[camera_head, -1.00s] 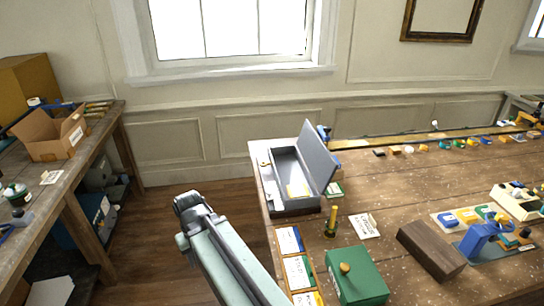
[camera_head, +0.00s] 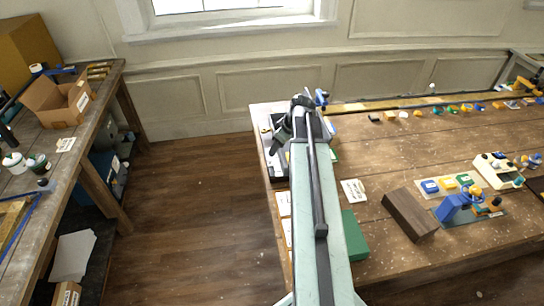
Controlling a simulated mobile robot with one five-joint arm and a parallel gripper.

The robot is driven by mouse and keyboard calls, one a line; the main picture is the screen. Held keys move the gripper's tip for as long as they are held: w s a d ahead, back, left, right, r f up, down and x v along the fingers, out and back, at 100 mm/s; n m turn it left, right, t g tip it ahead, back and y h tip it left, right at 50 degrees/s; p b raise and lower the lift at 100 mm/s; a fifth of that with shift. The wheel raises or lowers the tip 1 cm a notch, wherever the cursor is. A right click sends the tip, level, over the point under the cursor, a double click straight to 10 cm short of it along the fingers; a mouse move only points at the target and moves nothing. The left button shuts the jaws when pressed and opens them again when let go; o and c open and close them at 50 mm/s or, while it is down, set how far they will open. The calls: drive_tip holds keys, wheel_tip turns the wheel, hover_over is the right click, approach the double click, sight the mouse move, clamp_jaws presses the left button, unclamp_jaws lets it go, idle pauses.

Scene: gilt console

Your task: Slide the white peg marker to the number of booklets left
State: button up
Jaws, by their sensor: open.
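My arm reaches across the near left end of the workbench. My gripper (camera_head: 279,138) is at its far end, over the grey lidded box, small and dark in the picture; I take it as open, with nothing seen in it. The grey box is mostly hidden behind my arm and gripper. A narrow white strip (camera_head: 267,146) lies along the bench's left edge beside the box. I cannot make out a white peg marker on it. No booklets can be told apart now; the inside of the box is hidden.
The workbench (camera_head: 380,150) has a green box (camera_head: 354,236), a dark wooden block (camera_head: 411,215) and a white card (camera_head: 354,191) right of my arm. White-labelled cards (camera_head: 284,205) show left of it. A side table with a cardboard box (camera_head: 58,103) stands left, across open floor.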

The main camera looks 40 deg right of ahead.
sight(270, 159)
drive_tip(key=b+x, duration=0.7)
drive_tip(key=x, duration=0.1)
drive_tip(key=shift+d, duration=0.1)
drive_tip(key=shift+s+r, duration=0.1)
clamp_jaws()
idle(1.2)
